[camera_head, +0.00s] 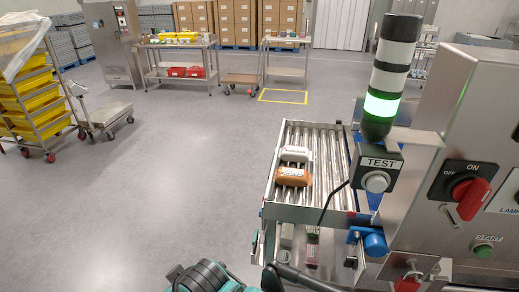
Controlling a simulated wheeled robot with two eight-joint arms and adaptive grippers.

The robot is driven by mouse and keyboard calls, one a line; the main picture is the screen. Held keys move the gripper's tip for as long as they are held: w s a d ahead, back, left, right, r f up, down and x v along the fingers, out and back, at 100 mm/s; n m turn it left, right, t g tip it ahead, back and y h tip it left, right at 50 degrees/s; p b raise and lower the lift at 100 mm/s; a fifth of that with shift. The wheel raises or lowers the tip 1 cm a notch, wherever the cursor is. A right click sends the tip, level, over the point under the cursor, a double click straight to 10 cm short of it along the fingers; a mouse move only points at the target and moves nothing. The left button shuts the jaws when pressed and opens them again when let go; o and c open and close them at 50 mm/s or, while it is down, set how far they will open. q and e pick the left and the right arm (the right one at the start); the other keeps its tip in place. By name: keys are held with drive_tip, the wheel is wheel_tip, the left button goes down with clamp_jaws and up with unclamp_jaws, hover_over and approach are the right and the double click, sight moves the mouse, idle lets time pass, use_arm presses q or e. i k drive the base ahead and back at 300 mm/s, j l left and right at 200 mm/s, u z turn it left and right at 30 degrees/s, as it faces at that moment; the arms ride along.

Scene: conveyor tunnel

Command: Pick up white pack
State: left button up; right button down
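A white pack (296,154) lies on the roller conveyor (322,160) at the centre right. An orange-brown pack (293,177) lies just in front of it on the same rollers, close to it. Below the conveyor's front crossbar, a pale pack (287,231) and a pink-and-green pack (312,250) show partly; the frame hides the rest. Dark and teal parts of my own arm show at the bottom edge, well short of the conveyor.
A steel control cabinet (440,170) with a lit green signal tower (388,75) and a TEST button box (378,170) stands close on the conveyor's right. A black cable hangs near the rollers. Open floor (160,190) lies left; yellow bins (30,100), carts and benches stand beyond.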

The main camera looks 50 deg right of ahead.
sight(303, 155)
drive_tip(key=i+z, duration=0.35)
drive_tip(key=i+j+z, duration=0.2)
drive_tip(key=i+z, duration=0.25)
drive_tip(key=z, duration=0.35)
drive_tip(key=i+j+z, duration=0.1)
drive_tip(key=z, duration=0.3)
drive_tip(key=i+j+z, duration=0.1)
drive_tip(key=z, duration=0.35)
drive_tip(key=i+j+z, duration=0.1)
drive_tip(key=z, duration=0.3)
drive_tip(key=j+z, duration=0.25)
drive_tip(key=z, duration=0.2)
drive_tip(key=i, duration=0.05)
